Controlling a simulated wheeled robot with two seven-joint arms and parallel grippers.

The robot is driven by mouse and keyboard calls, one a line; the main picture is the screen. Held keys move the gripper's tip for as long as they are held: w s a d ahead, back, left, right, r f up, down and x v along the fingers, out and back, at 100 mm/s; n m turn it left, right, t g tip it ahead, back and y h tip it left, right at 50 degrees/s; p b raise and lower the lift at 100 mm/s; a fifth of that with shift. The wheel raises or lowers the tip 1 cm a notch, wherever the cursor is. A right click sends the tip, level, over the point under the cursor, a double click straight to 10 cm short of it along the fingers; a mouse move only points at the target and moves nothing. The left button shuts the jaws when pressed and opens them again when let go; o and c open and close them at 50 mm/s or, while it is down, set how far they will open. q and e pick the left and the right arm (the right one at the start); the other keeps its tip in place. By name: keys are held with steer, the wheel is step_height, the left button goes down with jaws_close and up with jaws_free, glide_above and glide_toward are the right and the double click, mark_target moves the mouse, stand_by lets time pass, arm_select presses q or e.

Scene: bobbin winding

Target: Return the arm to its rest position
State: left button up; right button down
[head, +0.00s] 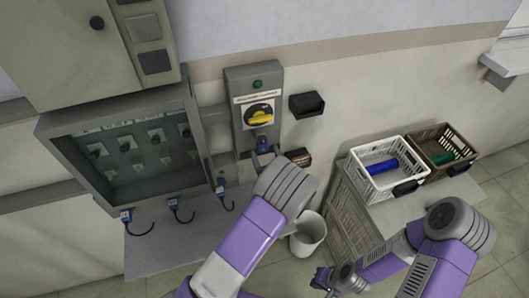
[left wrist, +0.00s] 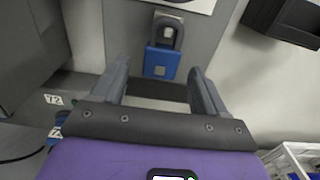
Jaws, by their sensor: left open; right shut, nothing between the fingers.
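My left gripper (head: 268,158) is raised in front of the grey switch box (head: 235,110) with the yellow knob (head: 259,112). In the left wrist view its two fingers (left wrist: 158,68) are apart, with nothing held. A blue padlock (left wrist: 162,62) hangs on a shackle just ahead, framed between the fingertips; whether they touch it I cannot tell. The padlock also shows below the knob in the head view (head: 263,145). My right gripper (head: 325,279) is low at the bottom centre, small and partly hidden, and looks shut and empty.
A black holder (head: 307,104) is right of the switch. A white bin (head: 308,234) stands below. A white crate (head: 352,156) and brown crate (head: 468,146) hold bobbins.

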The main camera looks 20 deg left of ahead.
arm_select(q)
steer(key=v, duration=0.6)
steer(key=s+a+f+n+g+b, duration=0.25)
steer(key=s+a+f+g, duration=0.2)
steer(key=f, duration=0.25)
steer(key=s+a+f+n+g+b, duration=0.1)
steer(key=s+a+f+n+g, duration=0.25)
steer(key=s+f+g, duration=0.35)
steer(key=s+f+n+g+h+b, duration=0.2)
steer(key=s+f+n+g, duration=0.2)
steer(key=s+f, duration=0.5)
steer(key=s+d+f+n+g+h+b, duration=0.3)
steer(key=s+d+f+n+g+h, duration=0.1)
steer(key=s+d+f+n+h, duration=0.4)
steer(key=w+d+f+n+t+h+b, duration=0.3)
steer(key=n+t+h, duration=0.1)
steer(key=n, duration=1)
steer(key=shift+w+d+f+t, duration=0.3)
steer(key=shift+w+f+t, duration=0.05)
steer(key=shift+t, duration=0.2)
